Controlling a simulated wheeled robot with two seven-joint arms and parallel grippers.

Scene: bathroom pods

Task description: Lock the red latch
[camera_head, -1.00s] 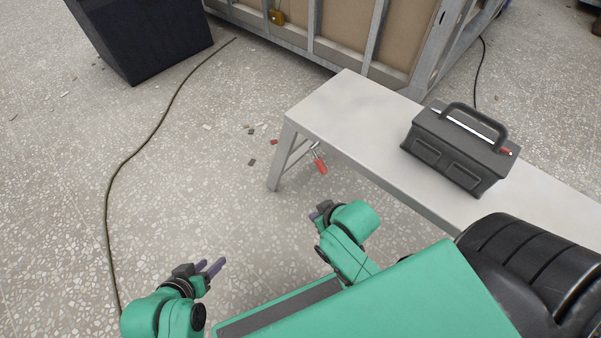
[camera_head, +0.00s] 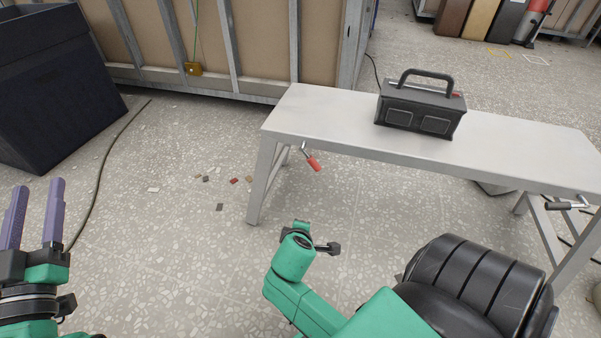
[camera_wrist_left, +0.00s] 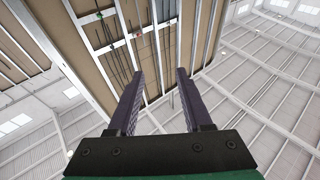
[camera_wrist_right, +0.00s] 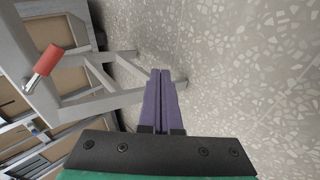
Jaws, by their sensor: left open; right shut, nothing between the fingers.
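The red latch (camera_head: 313,164) is a small red-handled lever on a metal pin, hanging tilted under the left end of the grey bench (camera_head: 330,126). It also shows at the upper left of the right wrist view (camera_wrist_right: 47,61), apart from the fingers. My left gripper (camera_head: 37,212) is open and empty, pointing up at the left of the head view. My right arm stands in front of the bench, below the latch.
A dark toolbox (camera_head: 420,106) stands on the bench. A black-handled lever (camera_head: 562,205) is at the bench's right end. A dark bin (camera_head: 55,85) and a cable (camera_head: 105,160) are at the left. Small chips litter the floor left of the bench leg. Floor before the bench is clear.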

